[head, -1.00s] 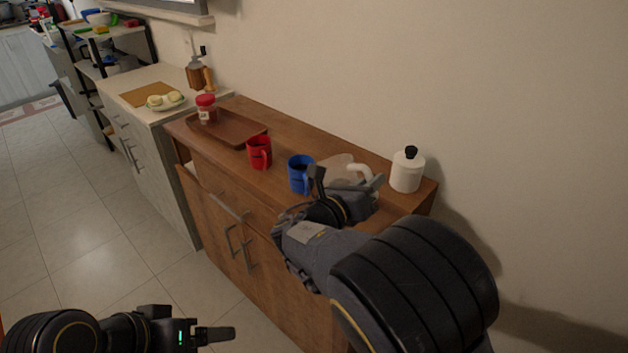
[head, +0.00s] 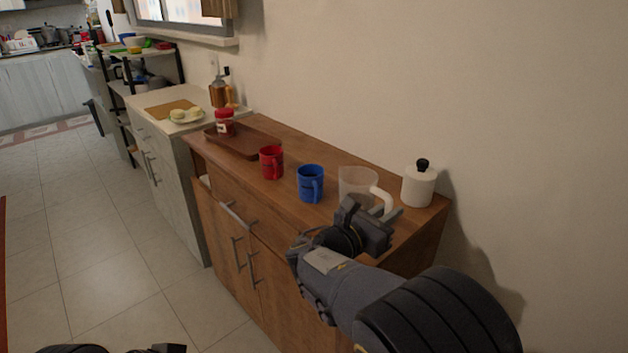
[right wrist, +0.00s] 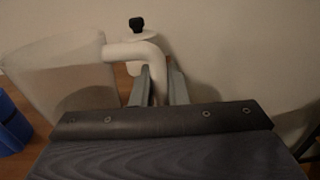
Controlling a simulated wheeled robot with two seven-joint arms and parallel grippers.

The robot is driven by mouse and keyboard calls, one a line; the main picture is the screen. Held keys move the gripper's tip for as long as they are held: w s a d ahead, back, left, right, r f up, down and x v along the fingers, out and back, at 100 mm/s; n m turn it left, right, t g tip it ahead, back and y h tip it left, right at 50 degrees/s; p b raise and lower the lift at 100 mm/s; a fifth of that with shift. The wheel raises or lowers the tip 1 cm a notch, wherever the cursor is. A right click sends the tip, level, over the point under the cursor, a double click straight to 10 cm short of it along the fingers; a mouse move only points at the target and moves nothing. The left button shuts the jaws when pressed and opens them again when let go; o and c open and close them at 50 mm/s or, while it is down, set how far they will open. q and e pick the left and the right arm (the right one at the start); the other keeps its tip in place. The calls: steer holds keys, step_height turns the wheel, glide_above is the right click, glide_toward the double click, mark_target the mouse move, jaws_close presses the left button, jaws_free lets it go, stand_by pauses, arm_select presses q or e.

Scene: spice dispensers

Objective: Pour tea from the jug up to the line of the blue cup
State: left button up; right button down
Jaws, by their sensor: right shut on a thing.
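The translucent jug (head: 356,184) is about upright over the wooden cabinet top, right of the blue cup. Whether its base touches the wood is hidden. My right gripper (head: 378,213) is shut on the jug's white handle (head: 383,199). In the right wrist view, the fingers (right wrist: 160,88) lie on both sides of the handle (right wrist: 150,58), and the jug body (right wrist: 62,72) is at left. The blue cup (head: 311,186) stands upright, apart from the jug; its line and tea level cannot be made out. My left gripper (head: 168,348) barely shows at the bottom edge.
A red cup (head: 271,163) stands left of the blue cup. A white lidded jar (head: 418,187) stands close right of the jug. A brown tray (head: 246,148) with a red-lidded jar (head: 225,122) is at the cabinet's far end. The wall bounds the back.

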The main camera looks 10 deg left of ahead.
mark_target(391, 196)
steer(key=shift+r+p, duration=2.55)
steer(key=shift+r, duration=0.05)
steer(key=s+d+f+n+t+y+p, duration=0.1)
steer(key=s+d+f+n+y+p, duration=0.1)
steer(key=d, duration=0.5)
steer(key=s+d+f+n+t+y+p, duration=0.2)
steer(key=s+d+f+y+p, duration=0.1)
steer(key=d+p, duration=0.3)
steer(key=shift+s+d+f+y, duration=0.4)
steer(key=shift+s+d+y, duration=0.2)
steer(key=shift+d, duration=0.45)
steer(key=shift+w, duration=0.1)
